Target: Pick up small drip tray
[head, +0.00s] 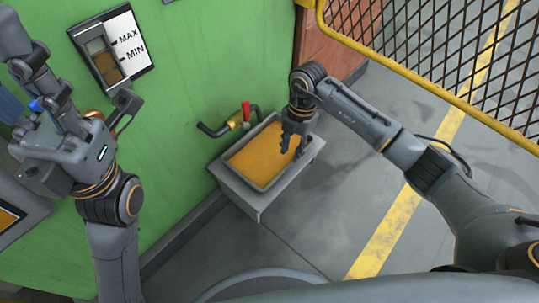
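The small drip tray (242,183) is a grey rectangular tray filled with orange-brown liquid. It sits on a grey block-like stand (248,201) against the green machine wall. My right gripper (291,150) points down at the tray's right end, over or at its rim. Its fingers look slightly apart, but I cannot tell whether they hold the rim. My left arm stands raised at the left; its gripper (122,108) is in front of the green wall, away from the tray, and its fingers are hard to make out.
A drain pipe with a red-handled valve (246,113) is at the tray's back edge. A level gauge marked MAX and MIN (110,50) is on the green wall (190,60). Grey floor (335,205) is clear right of the stand.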

